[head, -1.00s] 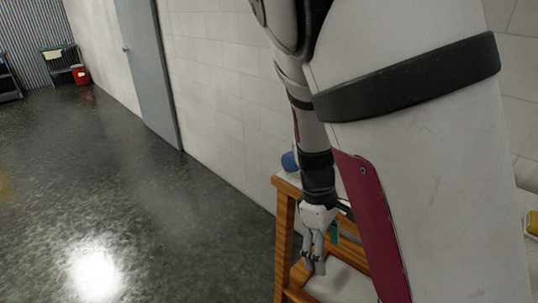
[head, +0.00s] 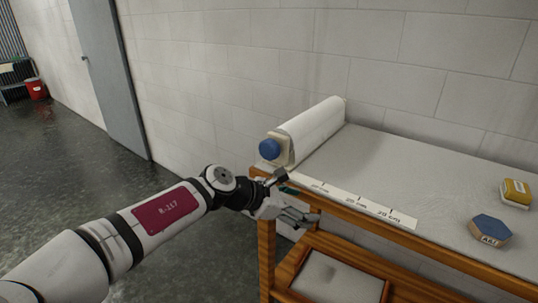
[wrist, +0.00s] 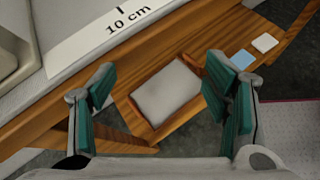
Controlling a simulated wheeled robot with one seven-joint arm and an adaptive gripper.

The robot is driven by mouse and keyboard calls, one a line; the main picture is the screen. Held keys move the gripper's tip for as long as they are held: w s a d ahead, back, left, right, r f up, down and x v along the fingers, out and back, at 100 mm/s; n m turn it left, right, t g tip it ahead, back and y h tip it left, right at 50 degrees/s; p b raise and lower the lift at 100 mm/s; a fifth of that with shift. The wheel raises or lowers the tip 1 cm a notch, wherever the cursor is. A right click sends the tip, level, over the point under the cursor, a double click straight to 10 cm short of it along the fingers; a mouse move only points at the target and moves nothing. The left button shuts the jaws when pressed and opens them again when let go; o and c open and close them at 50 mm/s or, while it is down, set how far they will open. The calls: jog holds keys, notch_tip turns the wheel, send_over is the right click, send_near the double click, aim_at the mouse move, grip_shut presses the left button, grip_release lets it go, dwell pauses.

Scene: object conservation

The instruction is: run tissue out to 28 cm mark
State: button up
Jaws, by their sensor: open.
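A white tissue roll (head: 315,130) lies at the back left of the table, with a blue knob (head: 269,149) on its near end. I cannot tell whether any tissue is drawn out. A white ruler strip (head: 352,203) with cm marks lies along the table's front edge. Its 10 cm mark also shows in the wrist view (wrist: 125,20). My gripper (head: 302,216) is open and empty at the table's front edge, near the left part of the strip. In the wrist view, its green-padded fingers (wrist: 162,85) are spread wide, with the strip beyond them.
A blue hexagonal block (head: 490,229) and a yellow block (head: 515,193) sit at the table's right. A lower shelf (head: 335,280) with a wooden rim is under the table top. The wall stands close behind. The table top's middle is clear.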

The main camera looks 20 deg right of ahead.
jog(key=w+a+r+n+t+h+b, duration=0.2)
jog(key=w+a+r+n+t+h, duration=0.15)
jog(key=w+a, duration=0.2)
jog(key=n+t+b, duration=0.2)
jog(key=n+t, duration=0.2)
jog(key=t, duration=0.1)
send_near(266, 152)
jog(key=x, duration=1.1)
jog(key=shift+w+d+b, duration=0.15)
jog(key=shift+b, duration=0.15)
jog(key=c, duration=1.2)
